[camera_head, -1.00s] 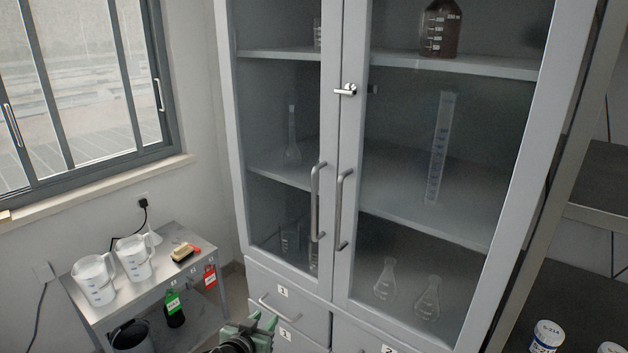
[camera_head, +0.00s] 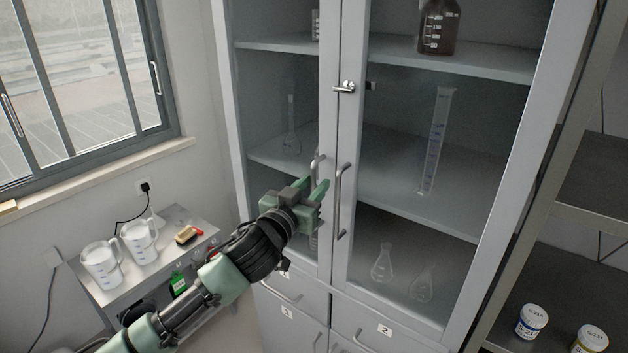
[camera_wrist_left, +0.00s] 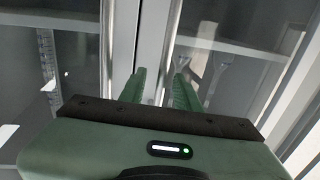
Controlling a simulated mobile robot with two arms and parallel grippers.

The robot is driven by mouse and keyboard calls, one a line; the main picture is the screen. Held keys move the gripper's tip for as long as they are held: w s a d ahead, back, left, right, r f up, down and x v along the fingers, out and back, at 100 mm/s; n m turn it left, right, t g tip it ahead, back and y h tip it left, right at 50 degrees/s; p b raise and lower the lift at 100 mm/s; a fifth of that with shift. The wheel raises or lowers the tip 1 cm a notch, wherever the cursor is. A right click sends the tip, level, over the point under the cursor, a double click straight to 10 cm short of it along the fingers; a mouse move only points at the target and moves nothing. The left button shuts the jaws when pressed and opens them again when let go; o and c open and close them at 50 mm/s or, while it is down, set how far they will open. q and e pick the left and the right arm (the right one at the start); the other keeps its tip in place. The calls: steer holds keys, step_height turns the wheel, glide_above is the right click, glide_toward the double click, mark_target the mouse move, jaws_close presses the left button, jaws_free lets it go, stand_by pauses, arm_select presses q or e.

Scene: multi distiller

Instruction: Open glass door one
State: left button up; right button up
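The tall grey cabinet has two glass doors, both shut: the left glass door (camera_head: 290,85) and the right glass door (camera_head: 405,225). No number shows on either door. The left door's metal handle (camera_head: 317,162) is partly hidden behind my left gripper (camera_head: 314,185), which is raised in front of it. In the left wrist view my left gripper (camera_wrist_left: 160,88) has its two green fingers apart. A vertical handle bar (camera_wrist_left: 171,45) lines up with the gap between them; I cannot tell whether they touch it. My right gripper is not in view.
The right door's handle (camera_head: 341,200) is close beside my left gripper. A small lock (camera_head: 345,87) sits higher on the doors. Glassware stands behind the glass. A low bench (camera_head: 180,215) with jugs stands left; a dark shelf (camera_head: 570,285) with jars stands right.

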arm_select(q)
steer(key=shift+w+d, duration=0.1)
steer(key=shift+w, duration=0.35)
jaws_close()
stand_by(1.1)
